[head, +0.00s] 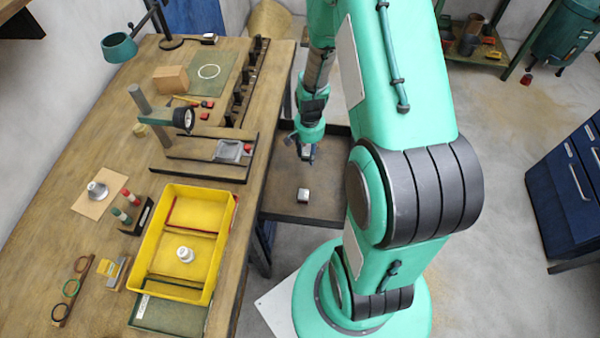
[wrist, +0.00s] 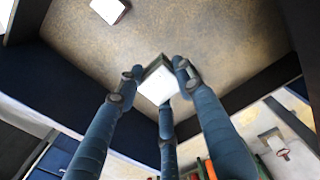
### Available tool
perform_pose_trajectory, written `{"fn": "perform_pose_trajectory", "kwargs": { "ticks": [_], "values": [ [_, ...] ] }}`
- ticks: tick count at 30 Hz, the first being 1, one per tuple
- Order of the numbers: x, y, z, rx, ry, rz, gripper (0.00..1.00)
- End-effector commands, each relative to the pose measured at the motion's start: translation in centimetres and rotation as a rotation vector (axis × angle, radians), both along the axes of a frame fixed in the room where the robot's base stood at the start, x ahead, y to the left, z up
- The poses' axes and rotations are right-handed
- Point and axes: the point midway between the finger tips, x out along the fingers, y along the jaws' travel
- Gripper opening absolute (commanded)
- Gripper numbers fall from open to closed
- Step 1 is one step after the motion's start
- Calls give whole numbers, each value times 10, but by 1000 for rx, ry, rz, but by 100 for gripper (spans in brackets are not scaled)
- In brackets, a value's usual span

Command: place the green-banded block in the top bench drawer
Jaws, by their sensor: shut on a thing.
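My gripper (head: 306,150) is shut on a small pale block (wrist: 157,86), with its blue fingers around it in the wrist view. The block's side edge looks dark grey-green there; the band is hard to make out. The top bench drawer (head: 325,209) stands pulled out from the bench's right side, and its brown floor (wrist: 225,45) also shows in the wrist view. My gripper and the held block are over the drawer's far part, seemingly above its floor; the exact gap cannot be told.
Another pale block (head: 303,195) lies in the drawer; it has a red edge in the wrist view (wrist: 108,9). Drawer floor around it is bare. On the bench (head: 75,152) are a yellow tray (head: 188,288), a drill stand (head: 205,160) and a lamp (head: 119,47).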

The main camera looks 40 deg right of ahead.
Motion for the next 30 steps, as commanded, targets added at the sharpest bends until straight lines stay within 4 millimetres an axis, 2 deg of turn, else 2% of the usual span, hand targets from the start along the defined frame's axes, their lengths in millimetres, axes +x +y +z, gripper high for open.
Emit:
{"fn": "perform_pose_trajectory", "kwargs": {
  "ticks": [17, 30],
  "values": [
    [1, 0, -10, -1, -1, 0, 0],
    [0, 0, -62, 0, 0, 0, 0]
  ]
}}
